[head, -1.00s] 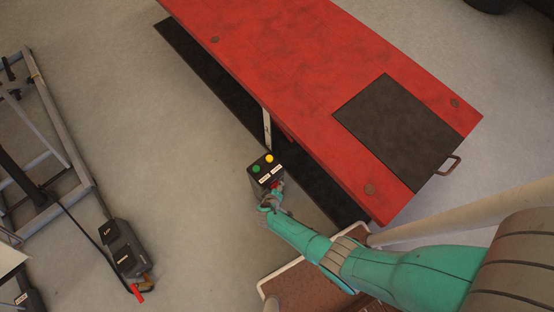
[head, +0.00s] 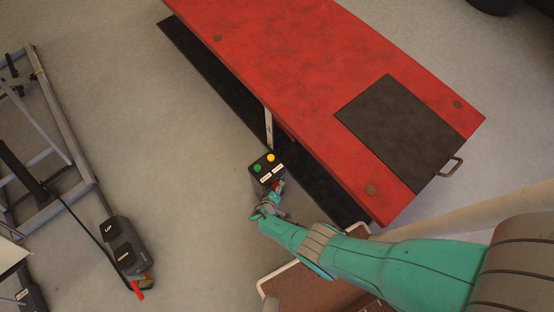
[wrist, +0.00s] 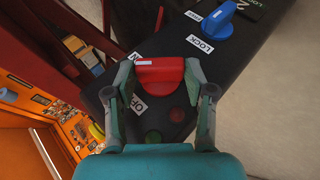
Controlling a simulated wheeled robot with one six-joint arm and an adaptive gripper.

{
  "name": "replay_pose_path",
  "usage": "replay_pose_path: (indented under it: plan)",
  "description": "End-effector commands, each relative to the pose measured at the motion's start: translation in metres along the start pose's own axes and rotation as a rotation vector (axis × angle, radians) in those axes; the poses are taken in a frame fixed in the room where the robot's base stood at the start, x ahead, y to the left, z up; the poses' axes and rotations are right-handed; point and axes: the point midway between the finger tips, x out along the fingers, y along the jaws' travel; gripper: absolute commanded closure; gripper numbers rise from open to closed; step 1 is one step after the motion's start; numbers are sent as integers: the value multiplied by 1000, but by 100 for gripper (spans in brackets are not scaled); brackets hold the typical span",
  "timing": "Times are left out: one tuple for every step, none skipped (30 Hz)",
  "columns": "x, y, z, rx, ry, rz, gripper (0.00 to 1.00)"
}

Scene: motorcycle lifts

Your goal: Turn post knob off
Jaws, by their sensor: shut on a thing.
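The red post knob (wrist: 160,76) sits on the face of a black control post, seen in the wrist view (wrist: 118,98). My gripper (wrist: 160,80) is shut on it, with one finger on each side. The knob's bar lies across the wrist picture. An OFF label (wrist: 138,105) shows just below its left end. Another label, partly hidden by the left finger, lies above that end. In the head view, the post (head: 264,180) stands beside the red lift, and my gripper (head: 273,199) is at its near side; the knob is mostly hidden there.
A blue knob (wrist: 219,19) with a LOCK label is on the same post. Green and yellow buttons (head: 270,157) are on its top. The red lift table (head: 290,65) is close to the right. A pedal unit (head: 124,248) lies on the floor at left, with open floor between.

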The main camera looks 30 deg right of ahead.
Motion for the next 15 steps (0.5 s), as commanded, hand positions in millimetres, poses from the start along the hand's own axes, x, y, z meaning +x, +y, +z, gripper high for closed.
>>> replay_pose_path:
  plan:
    - [0,-1,2,0,-2,-2,81]
    - [0,-1,2,0,-2,-2,81]
    - [0,-1,2,0,-2,-2,81]
    - [0,-1,2,0,-2,-2,81]
    - [0,-1,2,0,-2,-2,81]
    - [0,-1,2,0,-2,-2,81]
    - [0,-1,2,0,-2,-2,41]
    - [0,-1,2,0,-2,-2,34]
    - [0,-1,2,0,-2,-2,24]
    - [0,0,2,0,-2,-2,21]
    - [0,0,2,0,-2,-2,21]
    - [0,0,1,0,-2,-2,21]
    - [0,0,1,0,-2,-2,21]
    - [0,0,1,0,-2,-1,21]
    - [0,0,1,0,-1,-1,21]
